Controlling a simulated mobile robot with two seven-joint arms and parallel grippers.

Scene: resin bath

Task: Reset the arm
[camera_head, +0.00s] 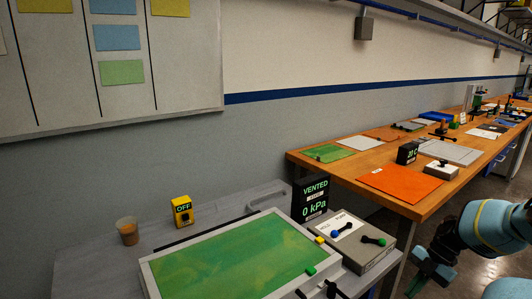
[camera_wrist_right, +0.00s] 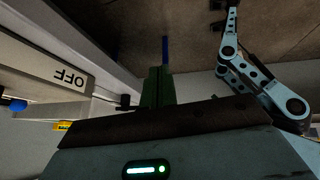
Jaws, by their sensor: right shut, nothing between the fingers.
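My right arm, in light blue, comes in at the lower right of the head view, and its gripper (camera_head: 421,278) hangs in front of the long bench, over the floor. In the right wrist view the narrow green fingers (camera_wrist_right: 155,85) stand close together with nothing visible between them. The right gripper is shut and empty, and it touches nothing that I can see. My left gripper does not show in the head view. A blue-grey jointed linkage shows at the right of the wrist view; I cannot tell which part of me it is.
A grey unit with a green-filled tray (camera_head: 240,262) fills the lower middle. A yellow OFF box (camera_head: 182,211), an amber cup (camera_head: 128,231), a VENTED 0 kPa display (camera_head: 314,198) and a knobbed control box (camera_head: 350,240) stand around it. The wooden bench (camera_head: 440,200) holds an orange sheet (camera_head: 388,184).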

